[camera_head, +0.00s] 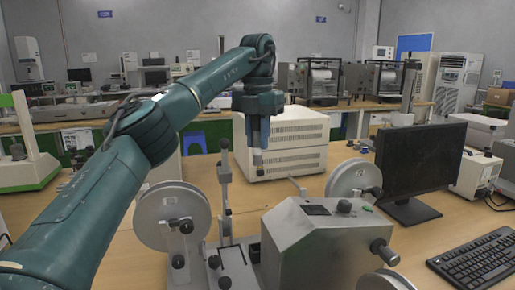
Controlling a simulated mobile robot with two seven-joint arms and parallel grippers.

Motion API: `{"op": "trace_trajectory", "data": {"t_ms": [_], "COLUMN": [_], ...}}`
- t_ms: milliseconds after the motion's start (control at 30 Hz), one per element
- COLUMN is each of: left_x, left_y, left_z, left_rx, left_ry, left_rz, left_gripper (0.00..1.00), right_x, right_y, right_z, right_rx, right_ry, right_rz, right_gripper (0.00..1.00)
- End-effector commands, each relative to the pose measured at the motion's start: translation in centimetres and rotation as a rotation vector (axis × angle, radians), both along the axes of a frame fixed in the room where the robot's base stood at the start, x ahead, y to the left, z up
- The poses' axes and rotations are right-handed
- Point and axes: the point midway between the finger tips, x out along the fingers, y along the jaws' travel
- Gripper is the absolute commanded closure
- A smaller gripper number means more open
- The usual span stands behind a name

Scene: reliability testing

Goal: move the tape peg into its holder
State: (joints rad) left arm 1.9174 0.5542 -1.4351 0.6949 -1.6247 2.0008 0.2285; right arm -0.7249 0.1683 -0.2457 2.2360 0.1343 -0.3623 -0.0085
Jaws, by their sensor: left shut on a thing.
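My left gripper (257,150) points straight down above the bench, in front of the white box. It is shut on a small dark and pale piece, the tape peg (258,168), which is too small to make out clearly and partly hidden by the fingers. A grey tape machine (318,248) stands below and to the right. I cannot tell which part is the peg's holder. The peg appears apart from the machine. My right gripper is not in view.
Pale reels (172,214) and (353,178) flank the machine. A white vented box (290,145) stands behind the gripper. A black monitor (420,165) and keyboard (480,260) are at the right. Wooden bench top shows between them.

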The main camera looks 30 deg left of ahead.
Motion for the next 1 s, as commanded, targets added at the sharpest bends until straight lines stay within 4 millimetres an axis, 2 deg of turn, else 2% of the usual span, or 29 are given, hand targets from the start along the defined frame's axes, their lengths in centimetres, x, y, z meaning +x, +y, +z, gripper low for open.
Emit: {"op": "trace_trajectory", "data": {"t_ms": [100, 467, 700, 1000], "left_x": [0.0, 0.0, 0.0, 0.0], "left_y": [0.0, 0.0, 0.0, 0.0], "left_z": [0.6, 0.5, -0.9, -2.7], "left_rx": [0.000, 0.000, 0.000, -0.001], "left_ry": [-0.001, -0.001, 0.001, 0.000], "left_rz": [-0.001, -0.001, 0.000, -0.001], "left_gripper": [1.00, 1.00, 1.00, 1.00], "right_x": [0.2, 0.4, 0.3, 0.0], "right_y": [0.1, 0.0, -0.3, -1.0], "right_z": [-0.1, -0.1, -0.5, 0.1], "right_rx": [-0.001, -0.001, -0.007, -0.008], "right_ry": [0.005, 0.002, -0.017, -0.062], "right_rz": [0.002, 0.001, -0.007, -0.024], "right_gripper": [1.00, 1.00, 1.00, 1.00]}}
